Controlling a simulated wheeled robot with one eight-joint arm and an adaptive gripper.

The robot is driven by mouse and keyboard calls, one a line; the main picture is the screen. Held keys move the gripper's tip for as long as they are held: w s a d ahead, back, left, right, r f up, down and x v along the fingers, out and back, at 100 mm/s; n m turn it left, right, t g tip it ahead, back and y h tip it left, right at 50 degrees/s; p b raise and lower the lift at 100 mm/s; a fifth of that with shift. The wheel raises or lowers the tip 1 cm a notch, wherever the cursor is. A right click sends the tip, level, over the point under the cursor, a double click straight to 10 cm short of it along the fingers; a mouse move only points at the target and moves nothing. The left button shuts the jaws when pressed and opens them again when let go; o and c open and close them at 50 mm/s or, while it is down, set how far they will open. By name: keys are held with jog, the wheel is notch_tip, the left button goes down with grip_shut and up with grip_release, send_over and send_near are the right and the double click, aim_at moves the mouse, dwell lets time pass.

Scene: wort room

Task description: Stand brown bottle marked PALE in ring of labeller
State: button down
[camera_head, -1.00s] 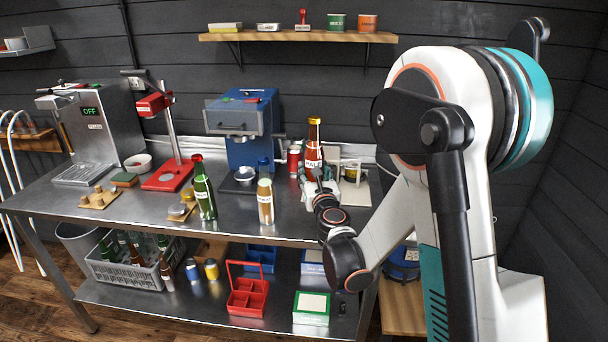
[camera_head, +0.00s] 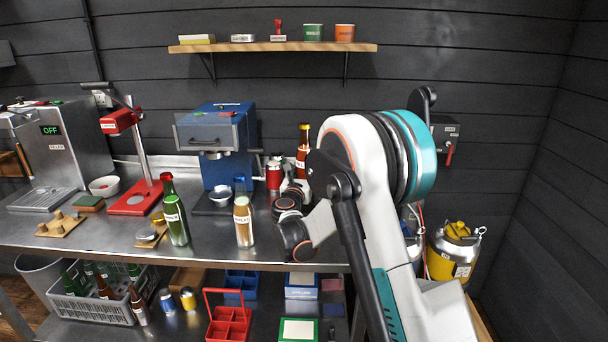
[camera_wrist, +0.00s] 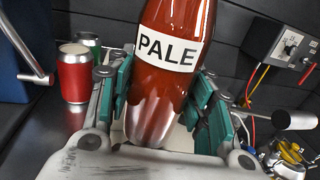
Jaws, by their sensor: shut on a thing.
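The brown bottle marked PALE (camera_head: 303,146) stands roughly upright at the right end of the bench, partly hidden by my arm. In the wrist view its label (camera_wrist: 168,51) faces me and the bottle (camera_wrist: 155,105) leans slightly in the picture. My gripper (camera_wrist: 166,98) is shut on the bottle, with green pads on both sides of its body. In the head view my gripper (camera_head: 298,186) is small and partly hidden by my wrist. The bottle's base is hidden too.
Red can (camera_head: 273,174) stands just left of the bottle. The blue machine (camera_head: 216,140), a green bottle (camera_head: 176,222) and a pale bottle (camera_head: 243,222) are further left. A wall box (camera_wrist: 285,50) and a yellow-and-white vessel (camera_head: 453,252) are at right.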

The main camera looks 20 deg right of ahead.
jog(key=shift+f+b, duration=1.35)
jog(key=shift+f, duration=1.2)
jog(key=shift+f+b, duration=0.45)
jog(key=shift+f, duration=0.9)
dwell(0.4)
jog(key=c, duration=0.7)
grip_release()
jog(key=shift+s, duration=0.1)
